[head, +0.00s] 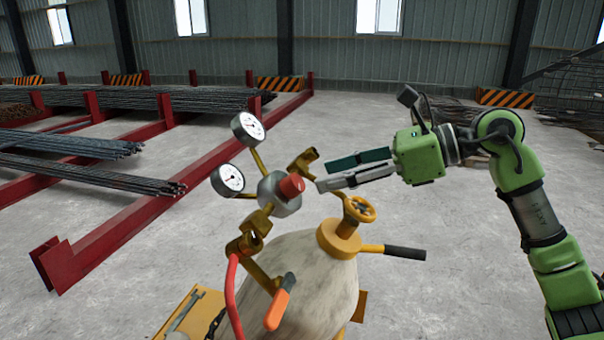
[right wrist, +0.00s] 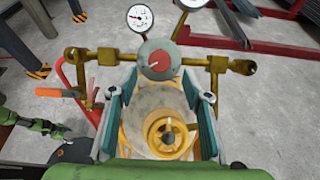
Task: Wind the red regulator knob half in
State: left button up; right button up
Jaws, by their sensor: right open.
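The red regulator knob (head: 292,186) sticks out from the round grey regulator body (head: 279,195) below two white gauges. In the right wrist view the knob (right wrist: 161,61) faces the camera, with a short pale mark on its face. My right gripper (head: 323,176) is open and empty. Its fingertips are just to the right of the knob in the head view, apart from it. In the right wrist view the open fingers (right wrist: 159,76) stand to either side below the knob, which lies near the line between them.
A yellow valve handwheel (head: 359,209) sits on the cylinder (head: 310,262) below my right gripper. A red hose (head: 231,295) and an orange-handled torch (head: 280,303) hang in front. Brass fittings flank the regulator. Red racks with rebar (head: 70,143) stand behind left; floor at right is open.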

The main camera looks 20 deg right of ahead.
aim_at(299, 182)
jog(key=p+x, duration=0.1)
jog(key=x, duration=0.5)
jog(key=shift+r+p, duration=0.15)
jog(key=shift+p, duration=0.15)
pick_arm(q)
jog(key=shift+w+a+r, duration=0.15)
jog(key=shift+a+r, duration=0.3)
jog(key=shift+r, duration=0.1)
jog(key=shift+w+a+r, duration=0.15)
jog(key=shift+a+r, duration=0.3)
jog(key=shift+r, duration=0.1)
pick_arm(e)
jog(key=shift+w+a+f, duration=0.2)
jog(key=shift+a+f, duration=0.1)
jog(key=shift+a, duration=0.05)
jog(key=c, duration=1.1)
pick_arm(q)
jog(key=shift+d, duration=0.25)
